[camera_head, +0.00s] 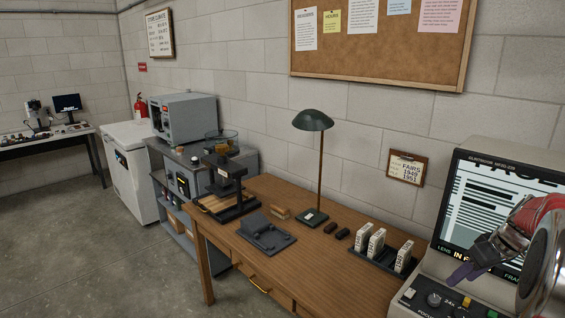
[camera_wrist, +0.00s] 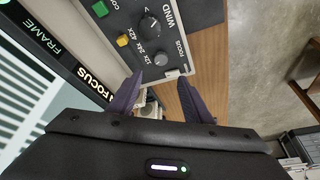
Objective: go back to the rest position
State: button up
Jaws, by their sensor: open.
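My gripper (camera_head: 468,272) is at the right of the head view, in front of the screen of the microfilm reader (camera_head: 408,296). In the wrist view my gripper (camera_wrist: 161,90) shows two purple fingers spread apart with nothing held between them. The reader's control panel (camera_wrist: 172,62), with dark knobs and a green and a yellow button, lies beyond the fingertips. I cannot tell the exact gap between fingers and panel.
A wooden desk (camera_head: 300,262) carries a green lamp (camera_head: 313,121), a rack (camera_head: 358,252) of white boxes, a black stand (camera_head: 224,185) and a dark flat device (camera_head: 265,236). A grey shelf unit (camera_head: 237,160) and white chest (camera_head: 128,165) stand beyond. Floor (camera_head: 70,240) at left is clear.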

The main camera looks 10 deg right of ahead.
jog(key=s+a+f+m+g, duration=0.2)
jog(key=s+a+m, duration=0.3)
jog(key=s+a, duration=0.1)
jog(key=s+a+r+n+t, duration=0.1)
jog(key=s+a+r, duration=0.2)
jog(key=a, duration=0.8)
jog(key=s+a+r+n+t, duration=0.1)
jog(key=s+a+r, duration=0.2)
jog(key=a, duration=0.8)
jog(key=s+a+r+n+t+h, duration=0.1)
jog(key=s+a+r, duration=0.1)
jog(key=s+a, duration=0.5)
jog(key=a, duration=0.4)
jog(key=shift+a+r+n, duration=0.2)
jog(key=shift+r+n, duration=0.1)
jog(key=shift+r, duration=0.1)
jog(key=shift+s, duration=0.1)
